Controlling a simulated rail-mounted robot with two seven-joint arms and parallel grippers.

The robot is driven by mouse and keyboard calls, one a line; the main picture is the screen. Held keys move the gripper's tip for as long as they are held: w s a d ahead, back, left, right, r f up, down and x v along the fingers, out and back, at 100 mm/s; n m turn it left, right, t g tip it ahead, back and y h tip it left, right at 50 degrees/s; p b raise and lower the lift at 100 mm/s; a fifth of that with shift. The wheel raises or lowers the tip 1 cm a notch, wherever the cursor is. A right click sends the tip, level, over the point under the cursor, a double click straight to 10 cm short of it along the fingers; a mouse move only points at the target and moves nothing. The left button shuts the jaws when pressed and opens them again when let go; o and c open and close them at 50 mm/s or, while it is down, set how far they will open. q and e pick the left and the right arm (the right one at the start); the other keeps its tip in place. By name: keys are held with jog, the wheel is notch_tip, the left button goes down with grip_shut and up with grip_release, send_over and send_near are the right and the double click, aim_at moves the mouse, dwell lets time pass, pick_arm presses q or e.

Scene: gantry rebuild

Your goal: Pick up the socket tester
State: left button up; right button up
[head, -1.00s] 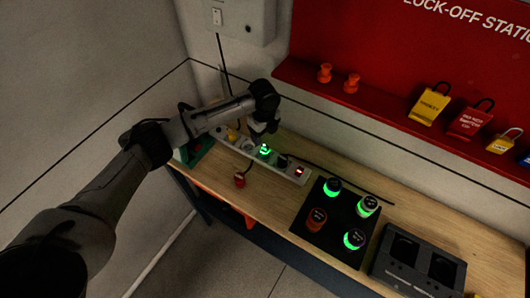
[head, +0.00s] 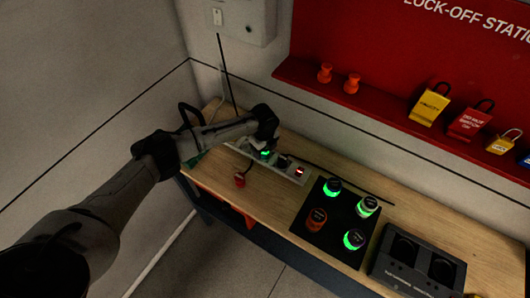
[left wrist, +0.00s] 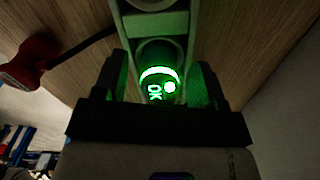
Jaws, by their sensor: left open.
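The socket tester (left wrist: 158,72) is a dark round body with a glowing green ring and a lit green "OK" face. It sits in a pale socket strip (left wrist: 149,20). In the head view the tester's green glow (head: 265,153) shows just below my left gripper (head: 264,144). In the left wrist view my left gripper (left wrist: 160,88) is open, with one dark finger on each side of the tester. I cannot tell whether the fingers touch it. My right gripper is not in view.
A red-lit unit (head: 299,171) sits at the strip's right end. A black pad (head: 335,222) with several round lit pieces and a dark twin-well box (head: 417,262) are to the right. The wall is close behind.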

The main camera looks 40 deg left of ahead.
pick_arm(q)
jog(key=shift+c, duration=0.2)
jog(key=c, duration=1)
